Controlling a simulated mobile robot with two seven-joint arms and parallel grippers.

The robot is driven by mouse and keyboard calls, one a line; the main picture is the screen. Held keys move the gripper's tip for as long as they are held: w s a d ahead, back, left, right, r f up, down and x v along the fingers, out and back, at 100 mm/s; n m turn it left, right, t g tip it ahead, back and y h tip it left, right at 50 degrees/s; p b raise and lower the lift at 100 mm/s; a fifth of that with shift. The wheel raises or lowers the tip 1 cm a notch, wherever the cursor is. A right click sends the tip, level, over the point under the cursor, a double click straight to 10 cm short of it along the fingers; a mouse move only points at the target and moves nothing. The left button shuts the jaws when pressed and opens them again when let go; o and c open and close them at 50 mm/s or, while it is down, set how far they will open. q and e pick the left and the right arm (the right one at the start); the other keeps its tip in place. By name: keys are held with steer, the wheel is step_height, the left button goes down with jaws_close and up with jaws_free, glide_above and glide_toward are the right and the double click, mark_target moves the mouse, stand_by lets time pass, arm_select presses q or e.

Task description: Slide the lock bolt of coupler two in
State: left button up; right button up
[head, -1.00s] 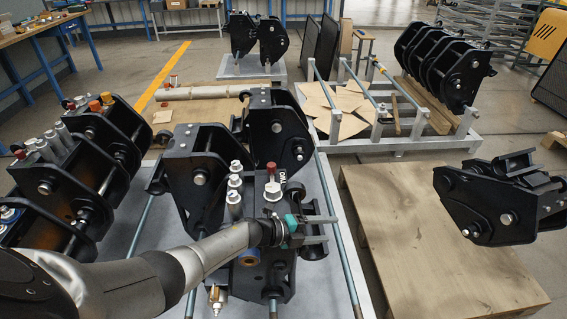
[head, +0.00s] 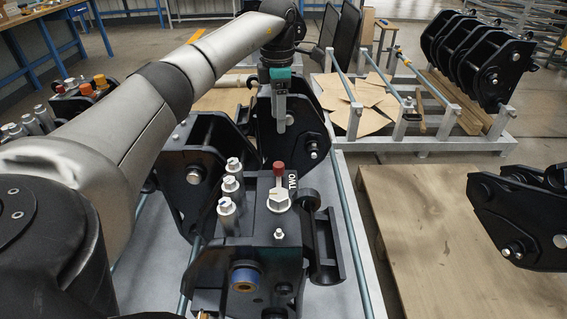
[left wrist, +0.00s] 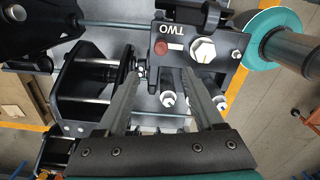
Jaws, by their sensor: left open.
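Coupler two (head: 245,265) is a black block lettered TWO on a pale grey pallet. On its top stand a red-tipped upright part (head: 279,175), a pale hex head (head: 278,200) and several silver fittings (head: 230,190). A black bracket (head: 328,245) sits on its right side. I cannot tell which part is the lock bolt. My left gripper (head: 280,125) points down beyond the coupler, open and empty. In the left wrist view, its fingers (left wrist: 160,75) are spread, with the lettered top (left wrist: 178,28) of coupler two beyond them. My right gripper is in neither view.
Other black couplers stand at the left (head: 85,90) and behind coupler two (head: 290,130). A black coupler (head: 525,215) rests on the wooden board (head: 420,240) at right. A grey rack (head: 400,145) stands behind. Much of the board is bare.

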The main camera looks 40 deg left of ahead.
mark_target(279, 164)
arm_select(q)
step_height(279, 164, down, 13)
steer(key=b, duration=0.4)
steer(key=shift+f+b, duration=0.5)
steer(key=shift+f, duration=0.6)
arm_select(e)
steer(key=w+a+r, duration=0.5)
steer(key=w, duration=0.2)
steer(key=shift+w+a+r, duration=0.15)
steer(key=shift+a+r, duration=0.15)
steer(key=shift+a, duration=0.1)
arm_select(q)
jaws_close()
